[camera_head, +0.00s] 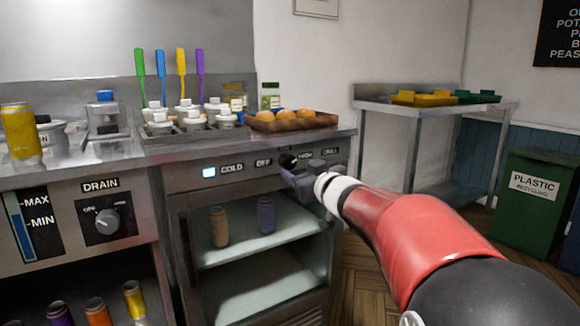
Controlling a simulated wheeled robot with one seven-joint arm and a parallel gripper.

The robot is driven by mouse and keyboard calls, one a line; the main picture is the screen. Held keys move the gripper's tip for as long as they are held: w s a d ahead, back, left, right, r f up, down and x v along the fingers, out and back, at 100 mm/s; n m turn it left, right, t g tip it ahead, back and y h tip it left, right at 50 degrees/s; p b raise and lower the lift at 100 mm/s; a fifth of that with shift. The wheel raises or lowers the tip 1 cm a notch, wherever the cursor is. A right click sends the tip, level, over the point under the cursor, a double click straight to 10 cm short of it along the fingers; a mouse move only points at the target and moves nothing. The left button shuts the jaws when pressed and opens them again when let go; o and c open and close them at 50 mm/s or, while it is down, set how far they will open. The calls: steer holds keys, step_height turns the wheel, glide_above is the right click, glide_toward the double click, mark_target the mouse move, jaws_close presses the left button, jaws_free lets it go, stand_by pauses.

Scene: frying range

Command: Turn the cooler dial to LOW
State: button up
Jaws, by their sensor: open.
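The cooler (180,215) is the steel unit in the middle, with a control strip along its top edge. The cooler dial (288,160) is a small black knob on this strip, between the OFF label (263,162) and a label on its right that seems to read HIGH. My gripper (291,177) is open at the dial, just below and in front of it. I cannot tell whether it touches the dial. The gripper hides the strip below the dial, and no LOW label shows. The dial's pointer is too small to read surely.
The drain knob (107,221) is on the left unit. Jars and a tray of round brown food (290,121) stand on the cooler top. Two cans stand on the cooler shelf (260,245). A steel table (430,105) and a green bin (535,200) are on the right.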

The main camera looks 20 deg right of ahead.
mark_target(291, 164)
steer(key=shift+w+a, duration=0.2)
steer(key=shift+w, duration=0.95)
steer(key=shift+w+a, duration=0.15)
steer(key=shift+w, duration=0.95)
steer(key=shift+c, duration=0.4)
steer(key=c, duration=0.9)
